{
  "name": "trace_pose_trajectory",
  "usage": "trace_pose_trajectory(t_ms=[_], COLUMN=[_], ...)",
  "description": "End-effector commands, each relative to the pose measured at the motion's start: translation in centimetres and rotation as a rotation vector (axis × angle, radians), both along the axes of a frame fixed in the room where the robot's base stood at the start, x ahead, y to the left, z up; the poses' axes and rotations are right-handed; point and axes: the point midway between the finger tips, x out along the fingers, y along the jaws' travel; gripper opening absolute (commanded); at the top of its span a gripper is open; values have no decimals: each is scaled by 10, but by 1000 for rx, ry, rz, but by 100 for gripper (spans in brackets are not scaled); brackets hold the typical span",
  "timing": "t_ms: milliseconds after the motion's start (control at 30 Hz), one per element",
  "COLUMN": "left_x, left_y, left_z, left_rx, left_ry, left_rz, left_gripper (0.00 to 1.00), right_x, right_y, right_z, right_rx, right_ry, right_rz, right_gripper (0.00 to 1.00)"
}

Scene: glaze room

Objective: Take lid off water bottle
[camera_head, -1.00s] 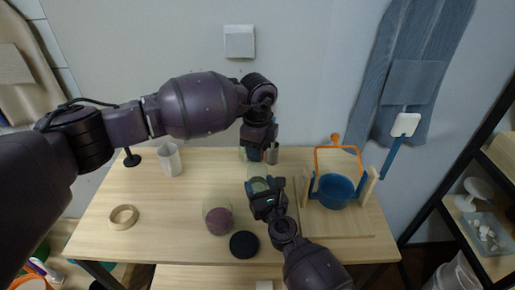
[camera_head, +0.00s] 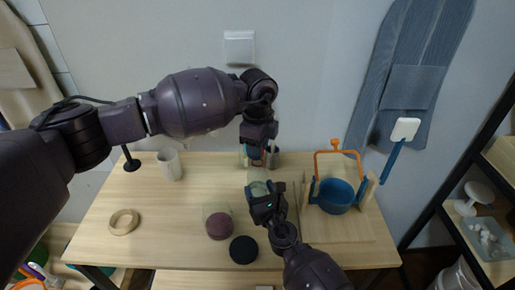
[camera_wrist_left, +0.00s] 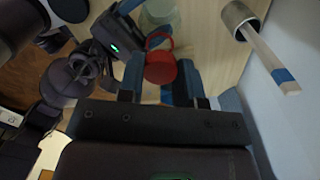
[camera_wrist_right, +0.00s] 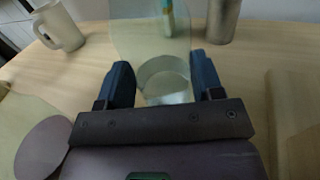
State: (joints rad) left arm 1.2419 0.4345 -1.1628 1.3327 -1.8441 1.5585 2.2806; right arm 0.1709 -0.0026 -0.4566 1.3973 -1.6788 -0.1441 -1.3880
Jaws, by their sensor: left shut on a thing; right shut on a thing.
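The water bottle (camera_head: 258,174) is clear and greenish and stands on the wooden table. My right gripper (camera_head: 262,190) is shut on its body; the bottle shows between the fingers in the right wrist view (camera_wrist_right: 150,45). The lid (camera_wrist_left: 160,68) is red with a loop on top and sits between the fingers of my left gripper (camera_wrist_left: 162,80), which is shut on it. In the head view my left gripper (camera_head: 257,150) is behind and above the bottle, and its wrist hides most of the lid. I cannot tell whether the lid touches the bottle.
A metal cup (camera_wrist_left: 239,20) with a blue-banded stick stands close to my left gripper. A blue pot (camera_head: 332,196) with an orange handle is at right.

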Motion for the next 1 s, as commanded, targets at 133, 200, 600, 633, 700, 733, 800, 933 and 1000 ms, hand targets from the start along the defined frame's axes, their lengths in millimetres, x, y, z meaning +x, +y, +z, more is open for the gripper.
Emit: trace_pose_trajectory(t_ms=[133,200,600,633,700,733,800,933,1000], left_x=[0,0,0,0,0,0,0,0,0], left_y=[0,0,0,0,0,0,0,0,0], left_z=[0,0,32,35,39,40,41,40,40], left_rx=[0,0,-1,0,0,0,0,0,0], left_ry=[0,0,-2,-1,-1,-1,0,0,0], left_rz=[0,0,0,0,0,0,0,0,0], left_gripper=[4,4,4,4,4,4,4,4,4], right_x=[0,0,0,0,0,0,0,0,0], right_y=[0,0,0,0,0,0,0,0,0], right_z=[0,0,0,0,0,0,0,0,0], right_rx=[0,0,0,0,0,0,0,0,0], right_ry=[0,0,0,0,0,0,0,0,0], right_rz=[0,0,0,0,0,0,0,0,0], right_gripper=[0,0,0,0,0,0,0,62,73])
